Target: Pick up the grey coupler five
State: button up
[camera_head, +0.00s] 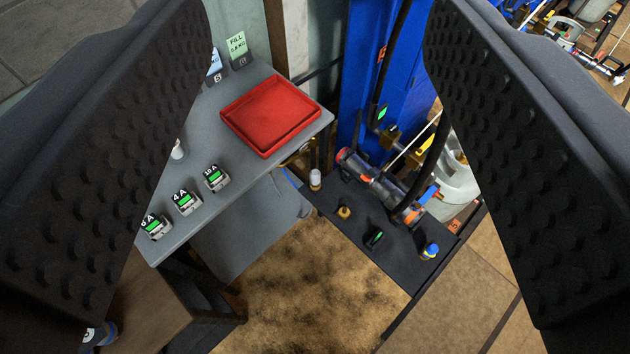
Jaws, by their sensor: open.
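My gripper (316,165) is open, with one black studded finger along each side of the view and nothing between them. A grey cylindrical fitting (383,187) with a red end and an orange part lies at the back of a black shelf (398,262), right of centre. An orange tag marked 5 (455,226) is on the shelf's right side. I cannot tell for sure whether this fitting is the grey coupler five. It is apart from my gripper, and the right finger hides some of the area beside it.
A red tray (270,113) sits on a grey table (207,108) with several labelled blocks (186,202). Small items, including a blue-and-yellow one (430,251), stand on the shelf. A blue column (375,80) and black hoses rise behind. Brown floor (310,290) is clear in front.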

aim_at(315, 182)
jog(key=u, duration=2.4)
jog(key=k, duration=0.75)
jog(key=z, duration=1.6)
jog(key=i, duration=0.95)
